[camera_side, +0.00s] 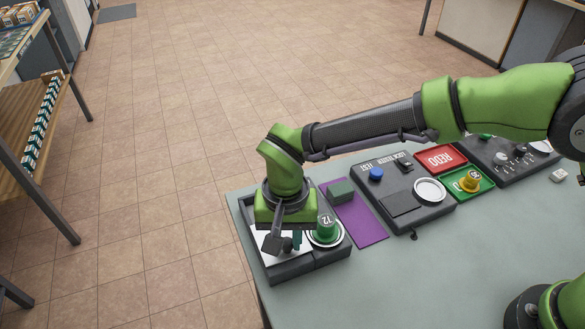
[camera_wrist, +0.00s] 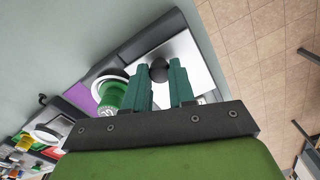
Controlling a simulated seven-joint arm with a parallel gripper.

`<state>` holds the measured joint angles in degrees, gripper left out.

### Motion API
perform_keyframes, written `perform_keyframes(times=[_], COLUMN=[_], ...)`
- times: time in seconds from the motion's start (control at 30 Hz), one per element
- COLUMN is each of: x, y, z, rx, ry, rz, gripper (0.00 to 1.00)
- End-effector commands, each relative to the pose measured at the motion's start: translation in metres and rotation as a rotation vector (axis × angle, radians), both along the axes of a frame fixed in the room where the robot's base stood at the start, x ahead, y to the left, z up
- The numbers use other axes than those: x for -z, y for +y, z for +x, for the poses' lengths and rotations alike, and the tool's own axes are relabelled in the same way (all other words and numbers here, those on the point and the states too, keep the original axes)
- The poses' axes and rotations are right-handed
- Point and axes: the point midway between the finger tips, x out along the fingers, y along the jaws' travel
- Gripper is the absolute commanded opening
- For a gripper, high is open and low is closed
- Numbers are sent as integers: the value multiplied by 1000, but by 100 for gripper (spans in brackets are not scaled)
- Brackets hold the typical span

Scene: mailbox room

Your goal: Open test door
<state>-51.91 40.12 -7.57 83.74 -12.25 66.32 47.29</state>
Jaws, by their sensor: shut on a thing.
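The test door is a pale silver panel (camera_wrist: 196,62) on a dark grey box (camera_side: 290,272) at the table's left end. A round dark knob (camera_wrist: 158,70) stands on the panel. My gripper (camera_side: 290,242) is down over the box. In the wrist view its two teal fingers (camera_wrist: 163,69) are closed on the knob, one on each side. The panel looks flat on the box, but I cannot tell whether it is raised a little. In the side view my gripper hides the knob and part of the panel.
A green piece marked 12 (camera_side: 326,229) stands in a white ring on the same box, close beside my fingers. A purple mat (camera_side: 362,222) with a green block (camera_side: 341,191) lies to the right. Beyond it are a tester box (camera_side: 400,203), red and green trays and a yellow piece (camera_side: 469,182).

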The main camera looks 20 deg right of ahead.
Motion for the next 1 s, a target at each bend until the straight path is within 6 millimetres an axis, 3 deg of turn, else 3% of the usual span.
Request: perform_keyframes(times=[0.1, 0.13, 0.3, 0.67, 0.83, 1.0], x=[-1, -1, -1, -6, -33, -75], y=[0, 0, 0, 0, 0, 1], z=[1, 1, 1, 1, 1, 2], rx=[0, 0, 0, 0, 0, 1], ry=[-3, -3, -2, -2, -4, -5], rz=[1, 1, 1, 1, 4, 6], gripper=[0, 27, 51, 51, 51, 51])
